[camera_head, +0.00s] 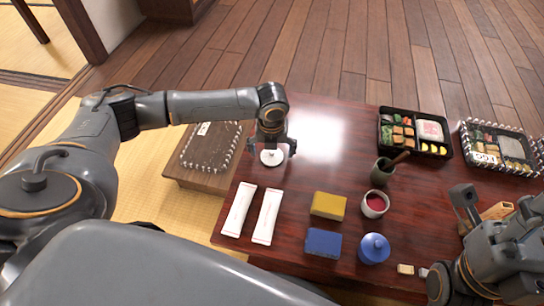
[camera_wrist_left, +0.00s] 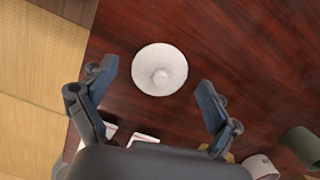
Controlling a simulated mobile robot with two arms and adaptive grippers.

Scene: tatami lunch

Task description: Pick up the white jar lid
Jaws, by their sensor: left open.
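The white jar lid (camera_head: 271,157) lies on the dark red table (camera_head: 310,178), near its back left edge. It is round with a small knob on top, and it shows whole in the left wrist view (camera_wrist_left: 159,70). My left gripper (camera_head: 272,148) is directly above the lid, pointing down. In the wrist view its two fingers (camera_wrist_left: 156,98) are spread apart, one on each side of the lid, with nothing between them touching it. My right gripper (camera_head: 478,205) is at the right, over the table; its fingers are not clear enough to judge.
Two white packets (camera_head: 253,214) lie in front of the lid. A yellow box (camera_head: 328,206), a blue box (camera_head: 323,242), a blue lidded jar (camera_head: 374,248) and a cup with red contents (camera_head: 375,204) stand to the right. Bento boxes (camera_head: 414,133) are at the back right.

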